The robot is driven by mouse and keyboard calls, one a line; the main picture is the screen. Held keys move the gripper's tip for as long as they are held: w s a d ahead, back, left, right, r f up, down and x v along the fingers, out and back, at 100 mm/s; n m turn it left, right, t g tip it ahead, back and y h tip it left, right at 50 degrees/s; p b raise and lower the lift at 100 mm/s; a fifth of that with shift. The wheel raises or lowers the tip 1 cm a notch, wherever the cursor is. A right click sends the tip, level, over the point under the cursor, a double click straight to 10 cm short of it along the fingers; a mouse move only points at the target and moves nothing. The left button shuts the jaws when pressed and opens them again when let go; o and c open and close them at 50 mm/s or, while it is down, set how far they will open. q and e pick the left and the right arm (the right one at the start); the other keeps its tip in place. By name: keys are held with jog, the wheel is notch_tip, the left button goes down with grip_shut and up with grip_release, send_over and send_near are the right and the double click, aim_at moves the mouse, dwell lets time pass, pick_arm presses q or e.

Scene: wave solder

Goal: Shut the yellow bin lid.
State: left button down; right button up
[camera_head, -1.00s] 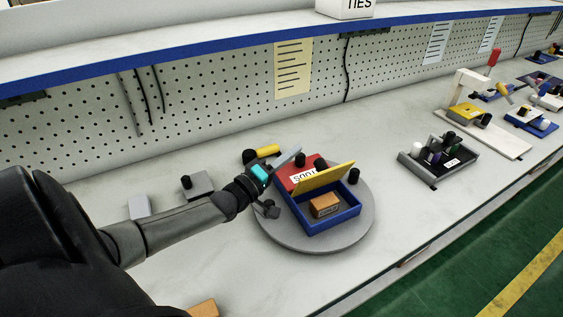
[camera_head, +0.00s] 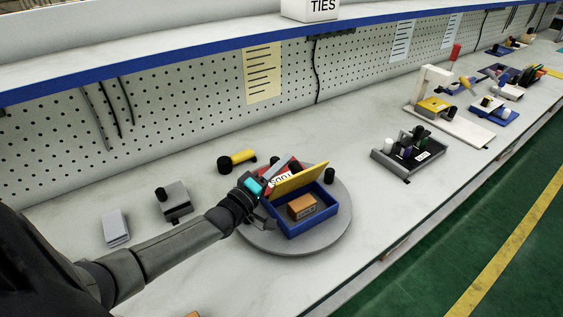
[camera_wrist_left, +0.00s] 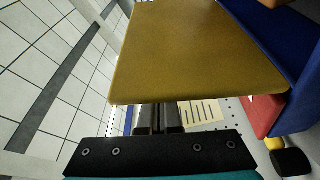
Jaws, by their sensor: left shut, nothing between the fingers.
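The yellow lid (camera_head: 298,181) stands tilted open along the back side of the blue bin (camera_head: 318,222). A small orange-brown box (camera_head: 301,207) lies inside the bin. My left gripper (camera_head: 282,166) is shut and empty, behind the lid, on the side away from the bin's opening. In the left wrist view the lid (camera_wrist_left: 200,55) fills the upper middle and hides the tips of the shut fingers (camera_wrist_left: 158,116). Whether they touch the lid I cannot tell. The blue bin (camera_wrist_left: 290,40) shows at the right there. My right gripper is out of view.
The bin sits on a round grey turntable (camera_head: 300,246), with a red labelled bin (camera_head: 279,180) behind it. A black knob (camera_head: 330,175) stands right of the lid. A yellow-handled tool (camera_head: 240,157) lies behind.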

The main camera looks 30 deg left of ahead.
aim_at(292, 177)
pick_arm(q)
jog(key=shift+s+d, duration=0.1)
jog(key=shift+d, duration=0.05)
jog(key=d+m, duration=0.1)
jog(key=m, duration=0.1)
jog(key=s+d+m+t+h, duration=0.1)
jog(key=m, duration=0.1)
jog(key=shift+d+b, duration=0.1)
jog(key=shift+b, duration=0.25)
jog(key=d+m, duration=0.1)
jog(key=d+m+h, duration=0.1)
jog(key=m, duration=0.1)
jog(key=shift+s+f, duration=0.2)
jog(key=shift+s, duration=0.2)
jog(key=shift+s+d+f, duration=0.2)
jog(key=shift+d, duration=0.2)
jog(key=shift+s+d+f, duration=0.15)
jog(key=shift+s+d, duration=0.05)
jog(key=shift+d, duration=0.15)
jog(key=shift+s+d+f, duration=0.25)
jog(key=shift+d+f, duration=0.2)
jog(key=shift+d, duration=0.15)
jog(key=shift+f, duration=0.1)
